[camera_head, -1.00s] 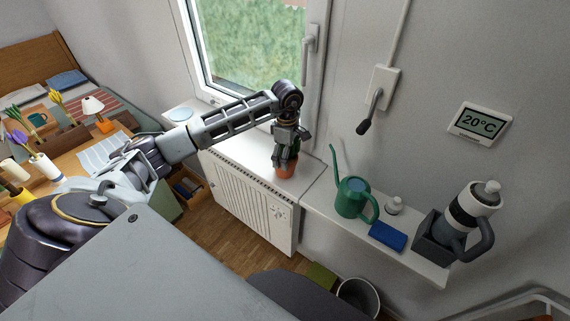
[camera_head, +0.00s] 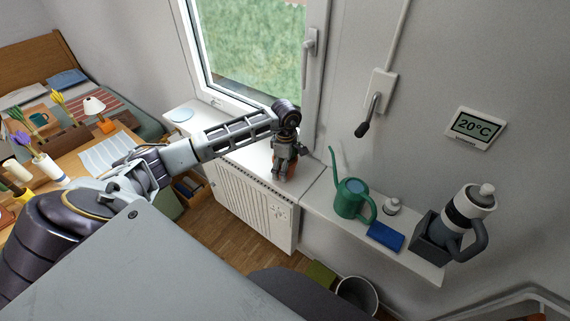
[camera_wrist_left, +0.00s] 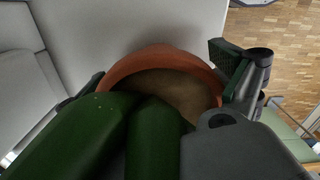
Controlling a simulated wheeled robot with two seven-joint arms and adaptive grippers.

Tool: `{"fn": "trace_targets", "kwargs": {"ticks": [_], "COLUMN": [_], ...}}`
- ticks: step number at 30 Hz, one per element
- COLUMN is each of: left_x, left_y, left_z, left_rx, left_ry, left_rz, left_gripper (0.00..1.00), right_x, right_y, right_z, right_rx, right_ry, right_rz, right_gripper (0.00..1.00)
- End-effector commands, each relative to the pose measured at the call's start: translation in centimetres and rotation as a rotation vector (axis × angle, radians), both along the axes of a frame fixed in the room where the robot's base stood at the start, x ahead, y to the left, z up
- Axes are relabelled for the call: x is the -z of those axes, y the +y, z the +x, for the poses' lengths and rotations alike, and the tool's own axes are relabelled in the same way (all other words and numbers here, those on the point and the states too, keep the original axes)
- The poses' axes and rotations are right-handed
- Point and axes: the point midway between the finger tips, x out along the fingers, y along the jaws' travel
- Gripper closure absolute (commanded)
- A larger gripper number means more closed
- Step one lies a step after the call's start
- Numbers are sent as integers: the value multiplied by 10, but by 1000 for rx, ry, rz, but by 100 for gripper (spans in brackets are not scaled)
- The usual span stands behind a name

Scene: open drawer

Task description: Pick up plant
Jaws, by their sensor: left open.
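The plant is a green cactus (camera_wrist_left: 153,140) in a terracotta pot (camera_wrist_left: 160,55), standing on the white windowsill. In the head view the pot (camera_head: 291,168) is mostly hidden behind my left gripper (camera_head: 284,172), which reaches down over it from above. In the left wrist view my left gripper (camera_wrist_left: 165,85) is open, with one finger on each side of the pot near its rim. I cannot tell whether the fingers touch it. The cactus rises close to the wrist camera between the fingers. My right gripper is not in view.
The windowsill (camera_head: 235,153) sits above a radiator (camera_head: 250,205), with a window handle (camera_head: 311,45) behind. To the right, a shelf holds a green watering can (camera_head: 351,198), a blue block (camera_head: 385,236) and a grey-and-white jug (camera_head: 466,220). A desk (camera_head: 75,160) stands at the left.

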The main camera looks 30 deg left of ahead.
Motion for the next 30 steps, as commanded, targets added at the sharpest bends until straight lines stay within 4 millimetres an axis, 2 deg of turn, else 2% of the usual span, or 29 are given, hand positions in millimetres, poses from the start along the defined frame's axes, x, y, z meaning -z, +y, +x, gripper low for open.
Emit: {"fn": "trace_targets", "kwargs": {"ticks": [16,30], "left_x": [3,5], "left_y": [0,0], "left_z": [0,0], "left_rx": [1,1], "left_ry": [-1,2], "left_rz": [0,1], "left_gripper": [7,67], "right_x": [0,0], "right_y": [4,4], "right_z": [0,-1], "right_rx": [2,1], "right_ry": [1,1], "right_rz": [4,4], "right_gripper": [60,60]}}
